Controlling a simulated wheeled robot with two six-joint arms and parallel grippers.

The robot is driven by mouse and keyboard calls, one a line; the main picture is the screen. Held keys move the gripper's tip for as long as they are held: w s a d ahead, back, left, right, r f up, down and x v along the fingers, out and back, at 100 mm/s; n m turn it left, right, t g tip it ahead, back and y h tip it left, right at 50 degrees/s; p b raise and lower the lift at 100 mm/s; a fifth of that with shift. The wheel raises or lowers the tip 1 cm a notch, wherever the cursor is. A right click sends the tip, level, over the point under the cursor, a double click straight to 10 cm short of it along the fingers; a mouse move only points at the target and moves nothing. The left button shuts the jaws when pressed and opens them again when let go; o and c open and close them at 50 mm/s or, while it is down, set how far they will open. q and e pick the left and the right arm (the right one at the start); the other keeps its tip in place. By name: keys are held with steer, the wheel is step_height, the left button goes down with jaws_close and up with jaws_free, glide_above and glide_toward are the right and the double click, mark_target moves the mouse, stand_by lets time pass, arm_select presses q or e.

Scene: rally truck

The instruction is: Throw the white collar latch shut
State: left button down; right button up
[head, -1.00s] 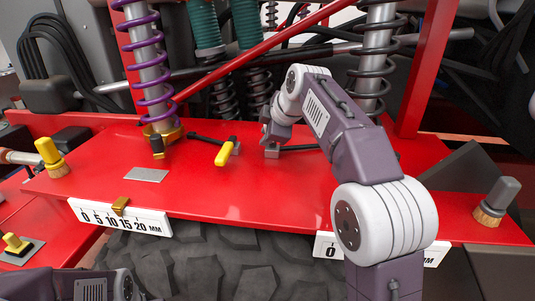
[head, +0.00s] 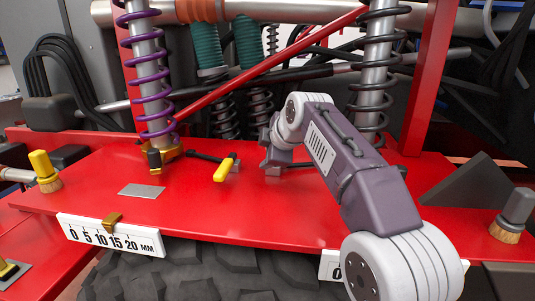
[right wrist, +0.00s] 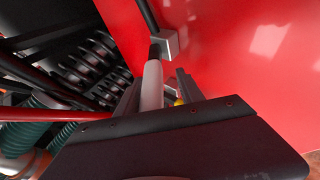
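The white collar latch (right wrist: 152,86) shows in the right wrist view as a pale handle with a black neck reaching a grey block (right wrist: 169,43) on the red panel. In the head view my right gripper (head: 268,143) hides the handle; a grey block (head: 272,169) shows just below the gripper. In the right wrist view my right gripper (right wrist: 160,80) has a finger on each side of the handle, with a gap on the right side, so it looks open around it. Whether a finger touches the handle is unclear. My left gripper is out of view.
A yellow-handled latch (head: 225,168) lies just left on the red panel (head: 200,210). A purple spring (head: 150,85) stands left, a dark spring (head: 375,75) right. A red diagonal bar (head: 265,65) crosses behind. A scale plate (head: 108,238) edges the panel's front.

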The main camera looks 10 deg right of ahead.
steer(key=shift+r, duration=0.1)
steer(key=a+v, duration=0.1)
steer(key=v, duration=0.8)
steer(key=shift+d, duration=0.45)
steer(key=p+v, duration=0.4)
steer(key=v, duration=0.6)
steer(key=shift+w+r+p, duration=0.15)
steer(key=shift+r+p, duration=0.25)
steer(key=shift+r, duration=0.1)
steer(key=shift+d, duration=0.15)
